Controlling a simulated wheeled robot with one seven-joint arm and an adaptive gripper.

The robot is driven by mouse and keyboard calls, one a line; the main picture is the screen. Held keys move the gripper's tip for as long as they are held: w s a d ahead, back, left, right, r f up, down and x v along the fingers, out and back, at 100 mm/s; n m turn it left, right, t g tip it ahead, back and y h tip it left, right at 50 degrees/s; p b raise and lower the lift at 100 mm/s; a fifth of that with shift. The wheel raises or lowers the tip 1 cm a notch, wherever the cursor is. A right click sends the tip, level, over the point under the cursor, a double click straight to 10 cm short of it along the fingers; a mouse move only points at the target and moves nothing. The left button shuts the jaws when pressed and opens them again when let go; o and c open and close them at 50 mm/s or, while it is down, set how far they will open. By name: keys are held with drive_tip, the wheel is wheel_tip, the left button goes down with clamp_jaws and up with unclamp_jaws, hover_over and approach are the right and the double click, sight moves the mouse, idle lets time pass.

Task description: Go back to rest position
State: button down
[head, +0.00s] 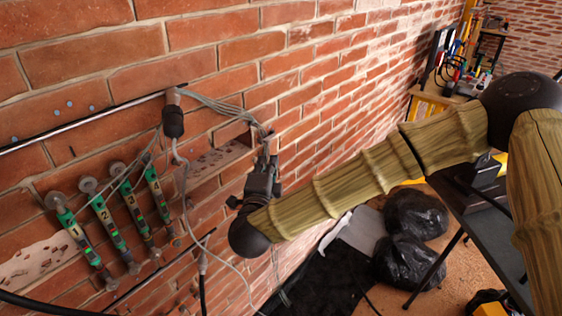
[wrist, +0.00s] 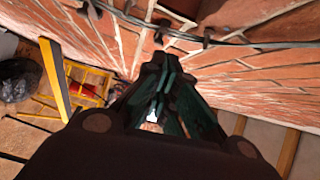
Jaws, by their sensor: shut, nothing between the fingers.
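My gripper (head: 267,160) is at the end of my wood-textured arm, close to the brick wall in the middle of the head view. It points up and its fingers are shut with nothing between them. In the wrist view my gripper (wrist: 157,62) shows from behind, its fingertips together in front of the brick wall. Cables on the wall run just behind the fingertips in the head view. I cannot tell whether they touch.
Several numbered green-and-grey cylinders (head: 112,230) hang on the brick wall (head: 120,60) at left, below a metal rod (head: 80,120). A dark connector (head: 173,122) hangs with cables. Black bags (head: 415,215) lie on the floor. A dark table (head: 480,225) stands at right.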

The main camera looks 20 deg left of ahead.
drive_tip(key=shift+s+a, duration=0.4)
drive_tip(key=shift+s, duration=0.15)
drive_tip(key=shift+f, duration=0.1)
drive_tip(key=s+d+f+n+g, duration=0.3)
drive_tip(key=d+f, duration=0.4)
drive_tip(key=f, duration=0.4)
drive_tip(key=s+d+f+n+g, duration=0.3)
drive_tip(key=d+f, duration=0.4)
drive_tip(key=f, duration=0.4)
drive_tip(key=s+d+f+n+g, duration=0.3)
drive_tip(key=d+f, duration=0.4)
drive_tip(key=f, duration=0.4)
drive_tip(key=s+d+f+n+g+h, duration=0.1)
drive_tip(key=s+d+f+g, duration=0.2)
drive_tip(key=s+d, duration=0.4)
drive_tip(key=s+d+f+n+g+h, duration=0.1)
drive_tip(key=s+d+f, duration=0.3)
drive_tip(key=s+d, duration=0.4)
drive_tip(key=s+d+f+n+g+h+p, duration=0.1)
drive_tip(key=s+d+f+n+g+h, duration=0.1)
drive_tip(key=s+d, duration=0.6)
drive_tip(key=d+f+g+h, duration=0.1)
drive_tip(key=d+f+g, duration=0.1)
drive_tip(key=d, duration=0.5)
drive_tip(key=shift+s+d+g, duration=0.2)
drive_tip(key=shift+d+g, duration=0.05)
drive_tip(key=shift+g, duration=0.05)
